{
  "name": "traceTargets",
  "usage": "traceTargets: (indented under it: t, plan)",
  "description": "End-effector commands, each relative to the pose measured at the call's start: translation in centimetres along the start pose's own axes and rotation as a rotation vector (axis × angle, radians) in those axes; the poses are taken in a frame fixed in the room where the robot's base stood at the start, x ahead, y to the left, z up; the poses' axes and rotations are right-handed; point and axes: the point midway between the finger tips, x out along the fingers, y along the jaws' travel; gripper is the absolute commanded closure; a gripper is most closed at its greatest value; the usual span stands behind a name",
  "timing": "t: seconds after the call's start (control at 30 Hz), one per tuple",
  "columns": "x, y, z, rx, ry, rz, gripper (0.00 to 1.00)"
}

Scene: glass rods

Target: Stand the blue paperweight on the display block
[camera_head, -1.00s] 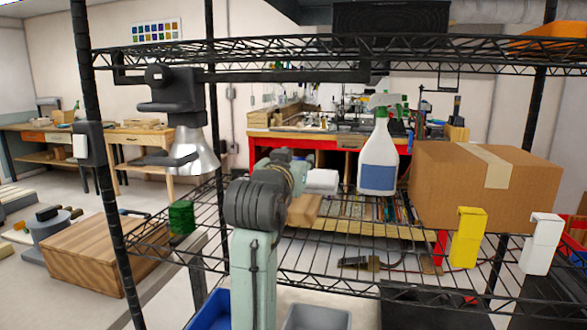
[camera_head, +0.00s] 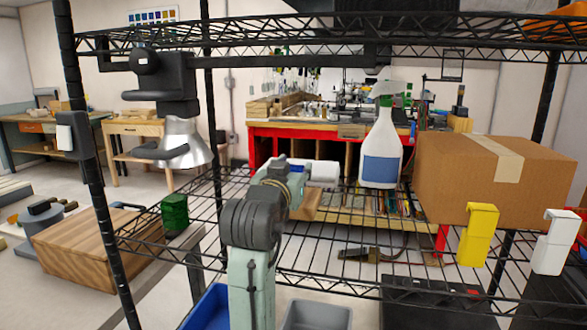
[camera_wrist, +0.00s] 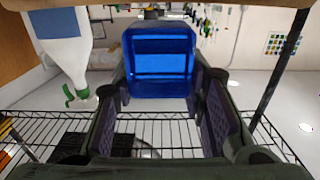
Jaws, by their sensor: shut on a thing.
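The blue paperweight (camera_wrist: 160,62), a glossy translucent blocky piece, is between the fingers of my gripper (camera_wrist: 160,92) in the wrist view. My gripper is shut on it, with a dark finger on each side. Nothing in the wrist view shows under the paperweight clearly.
A spray bottle (camera_head: 381,150) and a cardboard box (camera_head: 470,185) stand to the right on the wire shelf. The upper shelf (camera_head: 300,48) and posts frame the space.

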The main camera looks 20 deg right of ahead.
Motion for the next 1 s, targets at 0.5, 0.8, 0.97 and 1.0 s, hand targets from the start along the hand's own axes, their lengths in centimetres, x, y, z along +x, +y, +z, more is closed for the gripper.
traceTargets:
  t: [0.5,0.8,0.97,1.0]
  plan:
    - [0.03,0.04,0.87,0.0,-0.004,0.001,0.5]
    - [0.06,0.07,1.01,-0.001,-0.007,0.002,0.43]
    - [0.06,0.08,0.64,-0.001,-0.008,0.002,0.43]
    - [0.06,0.09,0.24,-0.001,-0.008,0.002,0.43]
